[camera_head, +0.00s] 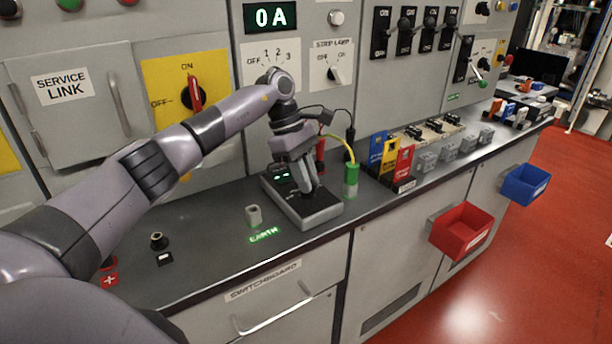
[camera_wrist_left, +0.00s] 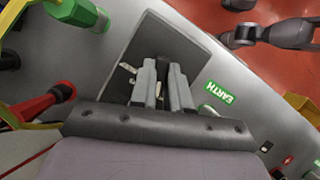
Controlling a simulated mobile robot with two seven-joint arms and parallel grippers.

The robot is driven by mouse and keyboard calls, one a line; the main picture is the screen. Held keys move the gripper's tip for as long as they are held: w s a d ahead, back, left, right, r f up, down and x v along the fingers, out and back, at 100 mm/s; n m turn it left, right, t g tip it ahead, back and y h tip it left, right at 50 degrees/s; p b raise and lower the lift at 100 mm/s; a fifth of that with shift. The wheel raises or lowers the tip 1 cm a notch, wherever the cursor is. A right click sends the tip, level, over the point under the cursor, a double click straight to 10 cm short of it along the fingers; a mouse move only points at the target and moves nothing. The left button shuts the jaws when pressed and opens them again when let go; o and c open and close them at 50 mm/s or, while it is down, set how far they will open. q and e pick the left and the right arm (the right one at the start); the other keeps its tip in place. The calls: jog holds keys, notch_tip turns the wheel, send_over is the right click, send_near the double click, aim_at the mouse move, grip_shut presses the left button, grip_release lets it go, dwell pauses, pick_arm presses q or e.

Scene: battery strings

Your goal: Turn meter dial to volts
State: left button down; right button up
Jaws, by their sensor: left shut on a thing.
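The meter (camera_head: 329,212) is a dark, flat-topped box with a small lit green display (camera_head: 282,176), lying on the grey counter. My left gripper (camera_head: 312,194) reaches down onto its face from above. In the left wrist view, the fingers (camera_wrist_left: 163,100) are close together over the dark meter face (camera_wrist_left: 168,42), shut on the dial. The dial is hidden between the fingers, and I cannot read its setting. Pale markings show beside the fingers. A dark jointed part at the upper right of the left wrist view looks like my right gripper (camera_wrist_left: 232,38); its jaws are unclear.
A green post (camera_head: 351,180) with a yellow cable and a red probe (camera_head: 320,155) stand close behind and right of the meter. A grey socket (camera_head: 254,215) by the EARTH label (camera_head: 264,236) is on the left. Red (camera_head: 462,229) and blue (camera_head: 525,184) bins hang on the front.

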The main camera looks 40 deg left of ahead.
aim_at(297, 191)
pick_arm(q)
jog(key=shift+f+m, duration=0.1)
jog(key=shift+m, duration=0.2)
jog(key=c, duration=1.1)
grip_release()
jog(key=v, duration=0.7)
